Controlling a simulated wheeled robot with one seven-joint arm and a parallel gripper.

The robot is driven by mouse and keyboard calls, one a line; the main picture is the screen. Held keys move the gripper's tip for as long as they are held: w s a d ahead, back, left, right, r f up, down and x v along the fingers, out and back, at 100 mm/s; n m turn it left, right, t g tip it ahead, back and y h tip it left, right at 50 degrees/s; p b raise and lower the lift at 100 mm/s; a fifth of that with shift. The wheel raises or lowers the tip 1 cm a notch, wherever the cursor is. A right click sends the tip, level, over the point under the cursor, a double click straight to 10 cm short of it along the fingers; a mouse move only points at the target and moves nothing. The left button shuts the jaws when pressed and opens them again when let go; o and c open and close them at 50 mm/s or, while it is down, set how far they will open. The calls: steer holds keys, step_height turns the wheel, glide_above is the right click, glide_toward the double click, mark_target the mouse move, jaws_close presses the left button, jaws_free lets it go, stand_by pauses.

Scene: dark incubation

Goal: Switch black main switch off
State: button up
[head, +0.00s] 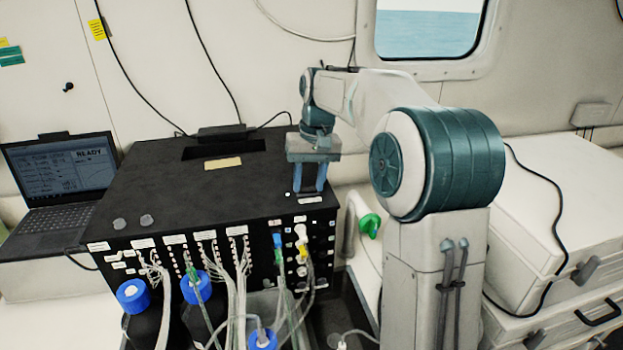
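A large black instrument box (165,195) stands on the bench, its front panel full of tubes, labels and connectors. My gripper (308,188) points down over the box's right front corner, near a small white label on the top. Its two blue fingers are apart with a gap between them, and nothing shows in the gap. I cannot tell whether the fingertips touch the box. I cannot clearly pick out the black main switch; it may be hidden by my gripper or blend into the black panel.
An open laptop (60,165) sits left of the box. Blue-capped bottles (133,296) and tubing (240,285) crowd the front. A green-ended item (369,225) lies right of the box. White cases (560,210) stand at the right. A window (430,30) is behind.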

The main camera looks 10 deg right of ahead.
steer(key=shift+a+r+h, duration=0.1)
steer(key=shift+a+h, duration=0.15)
steer(key=shift+h, duration=0.25)
steer(key=shift+a+h+p, duration=0.15)
steer(key=shift+h+p, duration=0.25)
steer(key=shift+h, duration=0.6)
steer(key=o, duration=1)
step_height(320, 180, up, 14)
steer(key=a, duration=0.2)
steer(key=shift+f, duration=0.25)
